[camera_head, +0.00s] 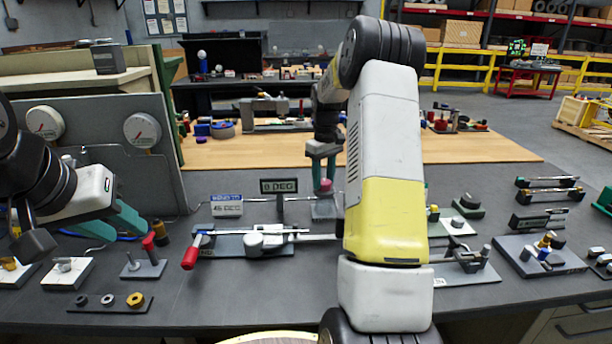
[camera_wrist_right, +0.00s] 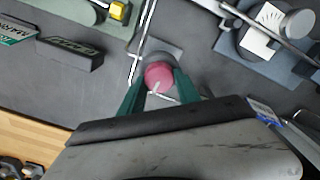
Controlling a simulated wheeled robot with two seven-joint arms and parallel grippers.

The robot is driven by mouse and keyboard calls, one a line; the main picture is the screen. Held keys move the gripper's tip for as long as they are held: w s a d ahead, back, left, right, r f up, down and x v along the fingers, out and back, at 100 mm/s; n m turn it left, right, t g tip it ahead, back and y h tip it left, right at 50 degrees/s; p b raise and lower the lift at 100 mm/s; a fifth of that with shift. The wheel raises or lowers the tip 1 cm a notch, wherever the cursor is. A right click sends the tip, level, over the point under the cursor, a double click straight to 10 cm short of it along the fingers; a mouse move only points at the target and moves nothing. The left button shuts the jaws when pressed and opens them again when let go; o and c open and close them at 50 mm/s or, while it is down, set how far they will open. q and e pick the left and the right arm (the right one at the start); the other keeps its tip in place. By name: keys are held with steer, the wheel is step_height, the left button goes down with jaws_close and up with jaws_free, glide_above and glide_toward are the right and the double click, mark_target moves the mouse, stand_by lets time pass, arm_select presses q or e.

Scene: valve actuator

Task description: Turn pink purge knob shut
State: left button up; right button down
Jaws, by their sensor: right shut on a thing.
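The pink purge knob (camera_head: 325,186) stands on a small grey base plate (camera_head: 325,209) near the back of the dark bench mat, right of the "0 DEG" display (camera_head: 279,186). My right gripper (camera_head: 322,165) reaches down over it from above. In the right wrist view the round pink knob (camera_wrist_right: 159,76), with a pale pointer line on its face, sits between the green fingers of my right gripper (camera_wrist_right: 160,88), which are shut on its sides. My left gripper (camera_head: 128,220) hangs at the far left over the mat, its green fingers apart, with nothing visible between them.
A red-handled lever (camera_head: 190,252) on a valve assembly lies in front of the knob. Two gauges on a grey panel (camera_head: 100,160) stand behind my left arm. Several small fixtures fill the right side. My right arm hides the middle.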

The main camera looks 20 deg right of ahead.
mark_target(323, 181)
steer(key=shift+r, duration=0.1)
steer(key=c, duration=0.9)
jaws_free()
steer(key=shift+o, duration=0.2)
steer(key=shift+r, duration=3.85)
